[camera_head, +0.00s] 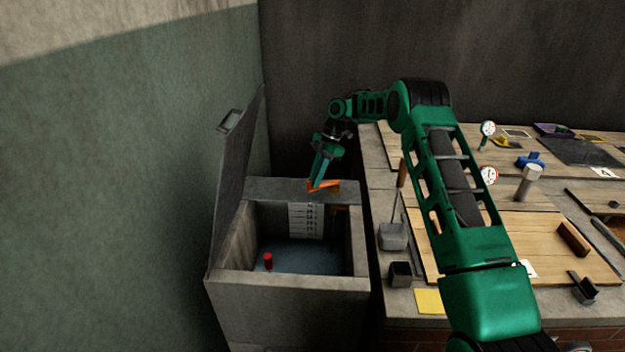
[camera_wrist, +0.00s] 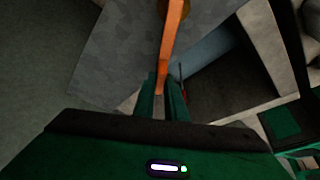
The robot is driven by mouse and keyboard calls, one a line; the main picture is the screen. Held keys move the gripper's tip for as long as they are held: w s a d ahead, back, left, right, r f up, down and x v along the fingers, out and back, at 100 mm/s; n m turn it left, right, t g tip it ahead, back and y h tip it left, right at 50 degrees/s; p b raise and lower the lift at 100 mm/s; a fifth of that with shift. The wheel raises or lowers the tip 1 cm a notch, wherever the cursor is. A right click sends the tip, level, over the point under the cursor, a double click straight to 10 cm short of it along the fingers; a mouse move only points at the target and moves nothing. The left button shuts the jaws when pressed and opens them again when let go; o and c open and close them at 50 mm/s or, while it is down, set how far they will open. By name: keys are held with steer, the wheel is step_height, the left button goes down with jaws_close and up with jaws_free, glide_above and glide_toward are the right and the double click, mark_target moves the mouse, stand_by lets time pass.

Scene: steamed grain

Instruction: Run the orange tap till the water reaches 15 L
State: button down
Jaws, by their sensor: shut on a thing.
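The orange tap lever (camera_head: 325,185) sits on the back ledge of an open grey tank (camera_head: 290,284). My gripper (camera_head: 316,186) reaches down to it from above. In the wrist view the orange lever (camera_wrist: 169,60) runs between the two fingers of my gripper (camera_wrist: 163,90), which are shut on its end. Bluish water (camera_head: 305,258) lies in the tank. A red float (camera_head: 268,261) stands at the left of the water. A white scale plate (camera_head: 306,220) with marks is on the tank's back wall; its figures are too small to read.
The tank's lid (camera_head: 238,180) stands raised on the left, by the green wall. To the right is a workbench (camera_head: 400,300) with wooden boards, small grey boxes (camera_head: 392,237), gauges (camera_head: 488,128), a blue item (camera_head: 530,160) and a yellow sheet (camera_head: 429,301). My arm spans over the bench.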

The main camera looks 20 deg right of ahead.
mark_target(326, 183)
steer(key=shift+w+d+r, duration=0.2)
steer(key=shift+d, duration=0.05)
steer(key=c, duration=1.8)
jaws_free()
steer(key=shift+s+a+f, duration=0.1)
steer(key=v, duration=1.1)
steer(key=shift+f, duration=0.1)
